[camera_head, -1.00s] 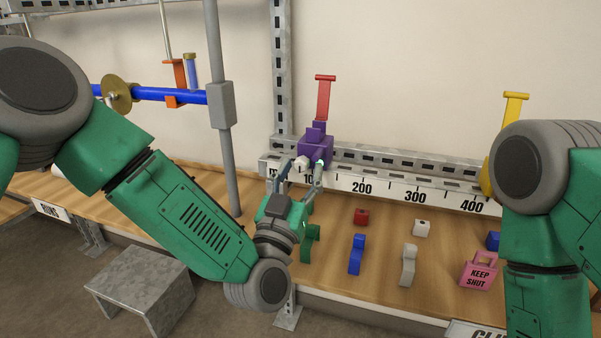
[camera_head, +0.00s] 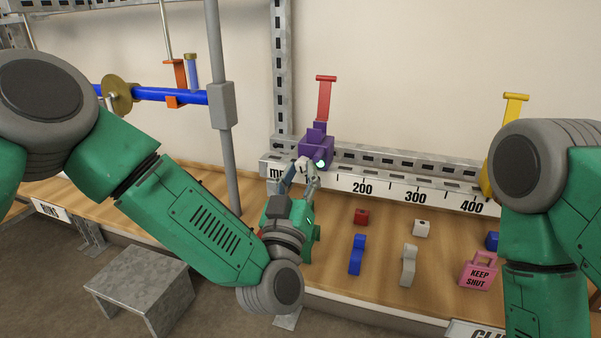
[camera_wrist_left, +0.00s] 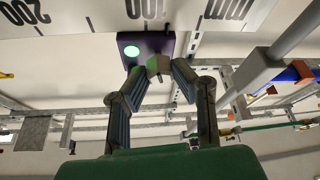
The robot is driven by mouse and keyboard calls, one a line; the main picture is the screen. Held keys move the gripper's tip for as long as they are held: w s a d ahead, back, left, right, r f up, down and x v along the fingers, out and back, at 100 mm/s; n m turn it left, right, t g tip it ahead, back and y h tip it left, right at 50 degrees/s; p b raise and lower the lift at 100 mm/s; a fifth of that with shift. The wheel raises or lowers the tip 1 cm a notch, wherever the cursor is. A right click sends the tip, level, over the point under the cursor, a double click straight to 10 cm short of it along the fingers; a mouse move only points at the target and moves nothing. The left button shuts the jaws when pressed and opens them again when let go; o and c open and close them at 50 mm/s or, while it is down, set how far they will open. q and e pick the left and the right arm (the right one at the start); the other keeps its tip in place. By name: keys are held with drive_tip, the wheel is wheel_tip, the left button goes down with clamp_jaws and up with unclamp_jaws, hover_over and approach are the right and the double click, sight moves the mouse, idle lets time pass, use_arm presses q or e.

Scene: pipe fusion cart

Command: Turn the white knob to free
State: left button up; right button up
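The purple clamp block (camera_head: 318,146) sits on the slotted metal rail, with a red upright handle above it. A green light shows on its face. The white knob (camera_wrist_left: 158,65) is on the block's face beside this light in the left wrist view; in the head view my fingers largely cover it. My left gripper (camera_head: 306,170) is at the knob, its fingers drawn in on either side; in the left wrist view the fingertips (camera_wrist_left: 157,73) appear to touch it. My right arm stands at the right edge, its gripper out of view.
A numbered scale (camera_head: 389,193) runs along the rail. Below it on the wooden bench (camera_head: 385,225) lie small red, white, blue and grey parts and a pink KEEP SHUT padlock (camera_head: 479,272). A grey post (camera_head: 225,150) stands left of the block, near my left arm.

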use_arm(q)
drive_tip(key=o, duration=0.3)
drive_tip(key=shift+s+f, duration=0.1)
drive_tip(key=shift+s, duration=0.05)
drive_tip(key=v, duration=0.7)
drive_tip(key=shift+s+f, duration=0.2)
drive_tip(key=shift+s, duration=0.05)
drive_tip(key=shift+a, duration=0.15)
